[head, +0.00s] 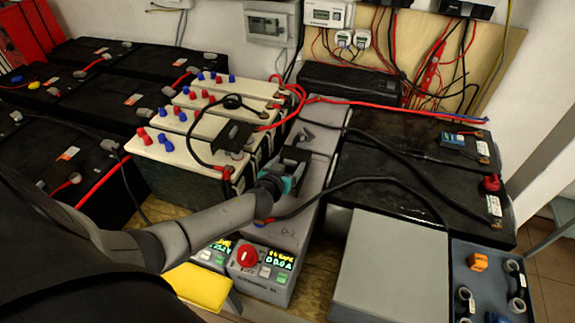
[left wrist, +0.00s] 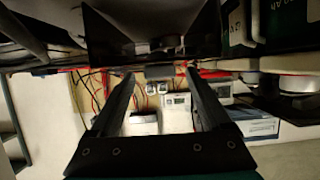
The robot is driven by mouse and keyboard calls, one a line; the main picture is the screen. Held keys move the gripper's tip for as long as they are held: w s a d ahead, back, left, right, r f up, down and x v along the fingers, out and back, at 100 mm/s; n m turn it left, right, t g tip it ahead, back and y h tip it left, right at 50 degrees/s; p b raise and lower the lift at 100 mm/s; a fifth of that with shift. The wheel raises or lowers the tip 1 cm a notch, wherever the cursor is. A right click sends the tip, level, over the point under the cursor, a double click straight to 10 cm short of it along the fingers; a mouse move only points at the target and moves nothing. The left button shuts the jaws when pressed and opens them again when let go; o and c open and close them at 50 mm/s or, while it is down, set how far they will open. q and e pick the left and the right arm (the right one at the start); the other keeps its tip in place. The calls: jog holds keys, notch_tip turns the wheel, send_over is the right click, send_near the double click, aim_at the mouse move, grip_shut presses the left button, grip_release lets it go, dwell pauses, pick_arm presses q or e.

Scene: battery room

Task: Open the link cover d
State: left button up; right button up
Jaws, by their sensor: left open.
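My left gripper (head: 296,160) is above the long grey battery block, marked D-2 on its front part (head: 287,232). It points toward the back wall. In the left wrist view its two fingers (left wrist: 160,78) stand wide apart with nothing between their tips. A dark panel (left wrist: 150,30) lies just beyond the fingertips there; I cannot tell whether it is the link cover d. A black cover-like plate (head: 233,135) sits on the cream batteries, left of the gripper. My gripper hides part of the grey block's top. My right gripper is not in view.
Cream batteries (head: 180,148) with red and blue caps stand left of the gripper. Black batteries (head: 420,150) stand right. A black cable (head: 340,185) crosses the grey block near my wrist. A control box with a red button (head: 247,256) is in front. Wiring covers the back wall.

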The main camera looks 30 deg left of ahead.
pick_arm(q)
jog(key=shift+c, duration=0.2)
grip_shut()
dwell(0.3)
dwell(0.3)
